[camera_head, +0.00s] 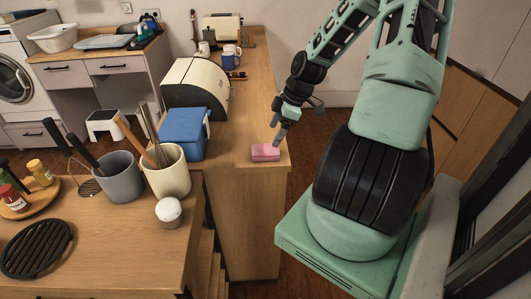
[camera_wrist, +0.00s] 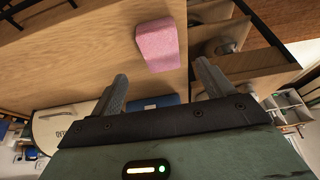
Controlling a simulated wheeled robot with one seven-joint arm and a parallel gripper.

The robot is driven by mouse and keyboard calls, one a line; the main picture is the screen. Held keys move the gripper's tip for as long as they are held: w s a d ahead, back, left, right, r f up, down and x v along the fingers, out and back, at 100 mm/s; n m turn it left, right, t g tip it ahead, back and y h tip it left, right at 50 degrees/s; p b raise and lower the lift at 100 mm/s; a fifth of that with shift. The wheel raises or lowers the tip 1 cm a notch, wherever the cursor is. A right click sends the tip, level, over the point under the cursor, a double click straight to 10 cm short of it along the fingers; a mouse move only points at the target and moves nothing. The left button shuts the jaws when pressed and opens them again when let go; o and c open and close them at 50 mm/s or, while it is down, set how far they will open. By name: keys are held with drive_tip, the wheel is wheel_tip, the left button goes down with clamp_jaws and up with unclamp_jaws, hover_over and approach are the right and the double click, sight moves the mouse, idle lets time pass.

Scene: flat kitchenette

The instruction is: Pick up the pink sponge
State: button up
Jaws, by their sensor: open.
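The pink sponge (camera_head: 265,152) is a small block lying on the wooden counter (camera_head: 250,110), close to its front right corner in the head view. In the wrist view the sponge (camera_wrist: 158,44) is beyond the fingertips, roughly centred between the two fingers. My gripper (camera_head: 279,138) is just above and beside the sponge in the head view. In the wrist view my gripper (camera_wrist: 160,78) is open with nothing between its fingers. I cannot tell the exact gap between the fingertips and the sponge.
A blue box (camera_head: 183,133) and a cream bread bin (camera_head: 195,85) stand left of the sponge. Mugs (camera_head: 230,58) are farther back. Utensil crocks (camera_head: 166,175) and a white-lidded jar (camera_head: 168,210) stand on the nearer surface. The counter's right edge is close to the sponge.

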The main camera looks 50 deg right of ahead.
sight(267, 149)
drive_tip(key=shift+p+x, duration=0.75)
drive_tip(key=shift+x, duration=3.15)
drive_tip(key=shift+s, duration=0.1)
drive_tip(key=c, duration=1)
